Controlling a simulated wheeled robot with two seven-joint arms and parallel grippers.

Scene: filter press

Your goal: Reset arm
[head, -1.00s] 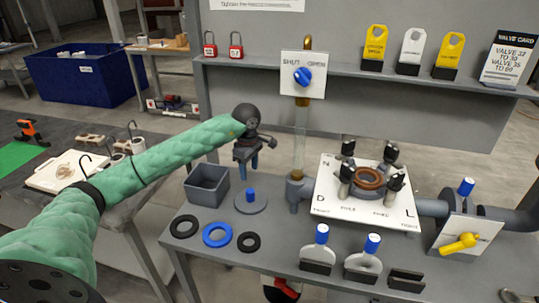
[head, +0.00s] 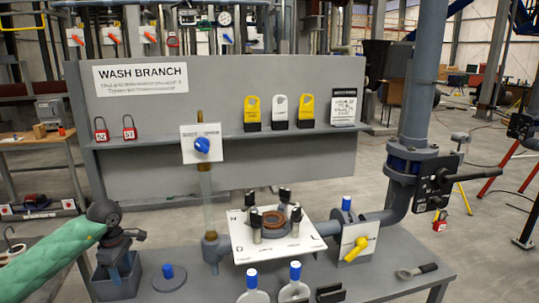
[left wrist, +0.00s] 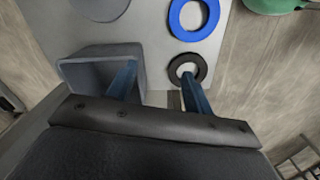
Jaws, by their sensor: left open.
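My left arm comes in from the left in the head view, its green sleeve ending in a dark wrist. My left gripper (head: 122,268) points down over the grey open box (head: 118,288) at the bench's left end. In the left wrist view the two blue fingers (left wrist: 160,85) stand wide apart with nothing between them. One finger overlaps the grey box (left wrist: 75,72) and the other overlaps a black ring (left wrist: 203,68). I cannot tell how high they are above the bench. My right gripper is not in view.
On the bench are a blue-knobbed disc (head: 169,278), a white plate (head: 245,247) with clamps around a brown ring, and a yellow-handled valve (head: 356,249). A blue ring (left wrist: 180,22) shows in the wrist view. A panel with a shelf (head: 230,137) stands behind; a pipe rises right.

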